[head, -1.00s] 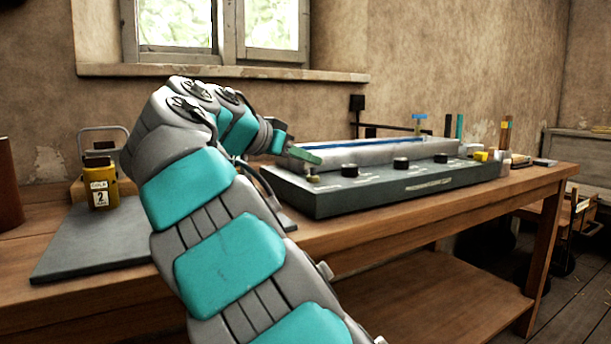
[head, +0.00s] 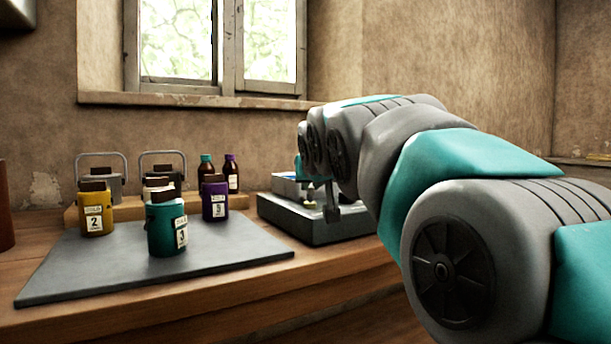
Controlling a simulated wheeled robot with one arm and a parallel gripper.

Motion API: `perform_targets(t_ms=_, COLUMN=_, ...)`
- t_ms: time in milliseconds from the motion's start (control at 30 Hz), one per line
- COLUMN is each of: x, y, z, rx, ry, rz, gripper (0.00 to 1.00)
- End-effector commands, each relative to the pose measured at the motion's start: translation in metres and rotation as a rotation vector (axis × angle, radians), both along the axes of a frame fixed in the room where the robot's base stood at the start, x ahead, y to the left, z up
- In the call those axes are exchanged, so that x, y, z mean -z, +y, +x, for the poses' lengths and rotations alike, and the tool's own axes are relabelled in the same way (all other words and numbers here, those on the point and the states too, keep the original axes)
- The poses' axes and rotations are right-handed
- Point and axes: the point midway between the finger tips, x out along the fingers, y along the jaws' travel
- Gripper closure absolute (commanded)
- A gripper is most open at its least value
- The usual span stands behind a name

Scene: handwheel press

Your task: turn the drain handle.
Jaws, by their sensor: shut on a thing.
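The drain handle (head: 310,190) is at the near left end of a dark grey box-like unit on the wooden table. Only its small brass-coloured stem shows clearly; its green lever is mostly covered by my wrist. My gripper (head: 301,167) is right above the stem, reached in from the right. It is shut on the drain handle, though the jaws themselves are largely hidden behind my wrist. The dark unit (head: 280,218) shows only at its left end; my arm covers the rest of it, with its row of knobs.
A slate-grey mat (head: 215,256) lies left on the table. Labelled yellow (head: 96,212), teal (head: 166,230) and purple (head: 215,201) canisters stand there. Two brown bottles (head: 232,174) are behind, near the wall. My arm fills the right side. The mat's front right is clear.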

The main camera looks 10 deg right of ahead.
Motion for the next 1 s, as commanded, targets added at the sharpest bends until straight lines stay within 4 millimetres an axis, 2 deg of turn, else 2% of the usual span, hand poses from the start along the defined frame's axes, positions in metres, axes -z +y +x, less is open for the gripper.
perform_targets(t_ms=67, x=-0.0057, y=0.0, z=-0.0008, rx=-0.067, ry=-0.001, rz=0.007, gripper=1.0)
perform_targets(t_ms=500, x=-0.003, y=-0.0052, z=0.0012, rx=-0.333, ry=-0.002, rz=0.004, gripper=1.0)
perform_targets(t_ms=1000, x=-0.0005, y=-0.0075, z=0.0014, rx=-0.409, ry=0.001, rz=0.0, gripper=1.0)
